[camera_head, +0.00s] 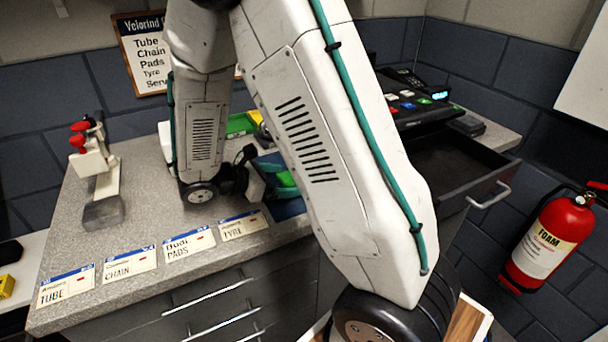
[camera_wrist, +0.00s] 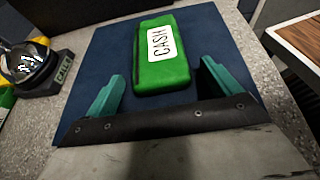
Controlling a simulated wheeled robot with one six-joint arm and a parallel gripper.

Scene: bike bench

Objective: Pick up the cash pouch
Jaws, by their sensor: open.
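The cash pouch (camera_wrist: 164,70) is green with a white label reading CASH. In the wrist view it lies flat on a dark blue mat (camera_wrist: 105,55), ahead of my gripper. My gripper (camera_wrist: 160,80) is open, with one teal finger to each side of the pouch's near end. I cannot tell how high the fingers are above the mat. In the head view my arm hides most of the pouch; a green patch of it (camera_head: 286,179) shows beside my wrist on the blue mat (camera_head: 290,208).
A call bell (camera_wrist: 28,66) stands left of the mat in the wrist view. Paper cards line the counter's front edge.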

